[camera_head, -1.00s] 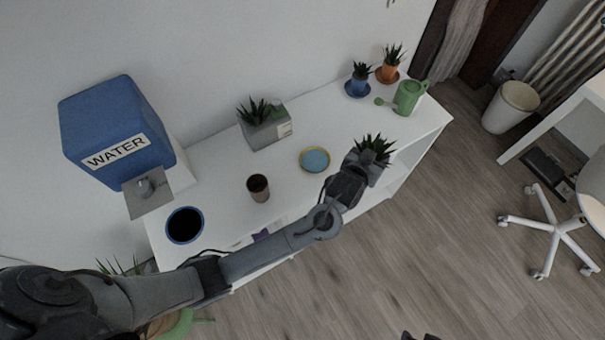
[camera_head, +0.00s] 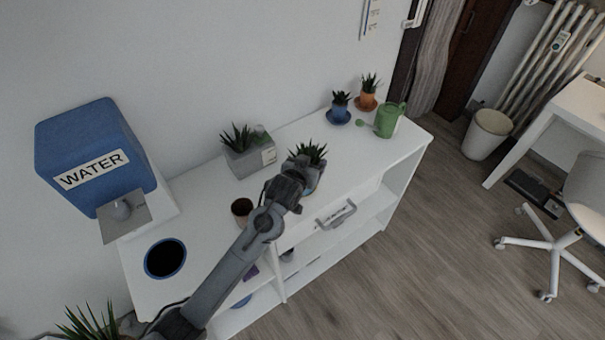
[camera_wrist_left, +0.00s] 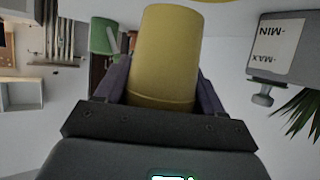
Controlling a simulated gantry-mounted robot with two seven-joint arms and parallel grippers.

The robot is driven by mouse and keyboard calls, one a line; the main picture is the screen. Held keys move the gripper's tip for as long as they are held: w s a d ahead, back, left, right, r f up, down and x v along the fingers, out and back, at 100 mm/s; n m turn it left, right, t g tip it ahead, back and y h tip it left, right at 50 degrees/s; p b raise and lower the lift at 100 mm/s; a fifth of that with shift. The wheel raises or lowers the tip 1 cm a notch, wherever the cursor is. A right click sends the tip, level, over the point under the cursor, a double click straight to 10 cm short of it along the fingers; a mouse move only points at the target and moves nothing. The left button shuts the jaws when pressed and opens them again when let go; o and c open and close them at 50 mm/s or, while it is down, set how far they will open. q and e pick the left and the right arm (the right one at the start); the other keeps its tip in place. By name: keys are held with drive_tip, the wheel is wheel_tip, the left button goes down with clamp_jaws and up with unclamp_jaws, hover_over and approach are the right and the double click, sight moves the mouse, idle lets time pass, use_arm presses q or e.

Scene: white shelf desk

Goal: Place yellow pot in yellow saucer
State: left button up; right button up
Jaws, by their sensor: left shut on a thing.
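My left gripper (camera_head: 292,186) is shut on the yellow pot, which holds a spiky green plant (camera_head: 308,153). In the left wrist view the yellow pot (camera_wrist_left: 165,55) stands between the two fingers (camera_wrist_left: 160,95). In the head view the gripper and wrist cover most of the pot. The yellow saucer, pale blue inside, is largely hidden behind the gripper; a sliver of what looks like it (camera_head: 315,185) shows at the gripper's right. I cannot tell whether pot and saucer touch. My right gripper is not in view.
A grey planter (camera_head: 247,160) stands behind left of the gripper, and a brown cup (camera_head: 241,208) is close to my arm. A blue pot (camera_head: 340,105), an orange pot (camera_head: 368,90) and a green watering can (camera_head: 386,121) stand at the far right. The shelf top's right end (camera_head: 385,155) is clear.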

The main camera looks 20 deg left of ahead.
use_arm(q)
drive_tip(key=shift+w+a+f+b, duration=0.2)
drive_tip(key=shift+w+a+f, duration=0.1)
drive_tip(key=shift+a+f, duration=0.25)
drive_tip(key=shift+w+a+f+b, duration=0.15)
drive_tip(key=shift+w+a+f, duration=0.2)
drive_tip(key=shift+a, duration=0.3)
wheel_tip(320, 180, down, 4)
drive_tip(key=shift+s+r+b, duration=0.1)
drive_tip(key=shift+r+b, duration=0.15)
drive_tip(key=shift+b, duration=0.3)
drive_tip(key=o, duration=1.2)
drive_tip(key=shift+f, duration=0.15)
